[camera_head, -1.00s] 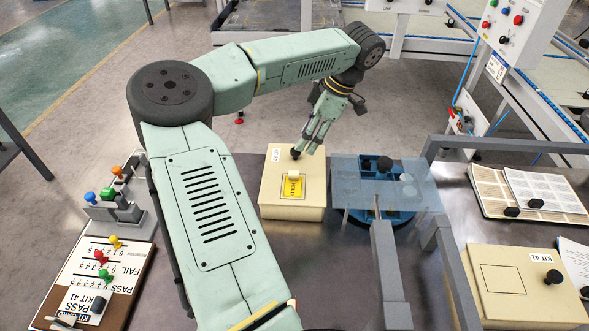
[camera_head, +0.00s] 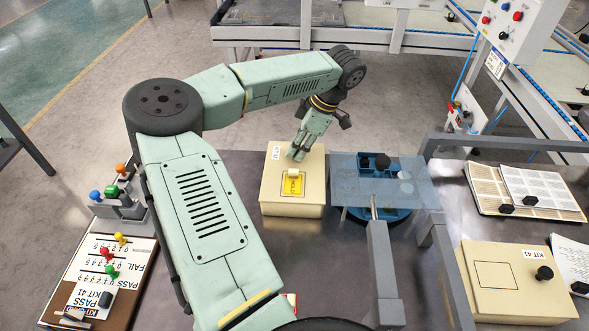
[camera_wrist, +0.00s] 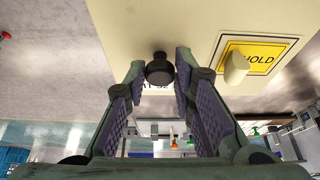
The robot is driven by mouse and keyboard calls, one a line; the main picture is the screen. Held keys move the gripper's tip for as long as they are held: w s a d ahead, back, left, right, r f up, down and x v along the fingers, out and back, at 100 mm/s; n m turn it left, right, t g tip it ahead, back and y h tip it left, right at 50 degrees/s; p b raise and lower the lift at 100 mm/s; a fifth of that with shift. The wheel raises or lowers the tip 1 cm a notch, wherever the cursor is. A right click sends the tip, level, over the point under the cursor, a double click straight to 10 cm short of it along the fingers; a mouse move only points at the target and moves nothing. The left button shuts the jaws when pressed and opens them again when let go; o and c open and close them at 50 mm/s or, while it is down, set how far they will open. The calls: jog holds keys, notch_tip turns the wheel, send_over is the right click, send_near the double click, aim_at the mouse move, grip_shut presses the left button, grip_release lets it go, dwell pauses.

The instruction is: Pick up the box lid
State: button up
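A cream box (camera_head: 273,194) with a flat lid (camera_head: 278,165) stands on the dark table in the head view. The lid has a yellow HOLD label (camera_head: 291,186) with a pale tab, also seen in the wrist view (camera_wrist: 262,58). My gripper (camera_head: 296,155) points down over the far part of the lid. In the wrist view, the lid's black knob (camera_wrist: 159,73) shows between my open fingertips (camera_wrist: 158,80); a gap shows beside it, and I cannot tell whether either finger touches it. My gripper hides the knob in the head view.
A blue fixture (camera_head: 345,190) with a clear plate stands close right of the box, behind a grey frame (camera_head: 384,260). Another cream box, KIT 41 (camera_head: 492,300), sits at lower right. A clipboard (camera_head: 128,285) and colored-knob block (camera_head: 118,207) lie left. Bare table shows before the box.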

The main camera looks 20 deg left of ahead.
grip_shut()
jog(key=shift+r, duration=0.15)
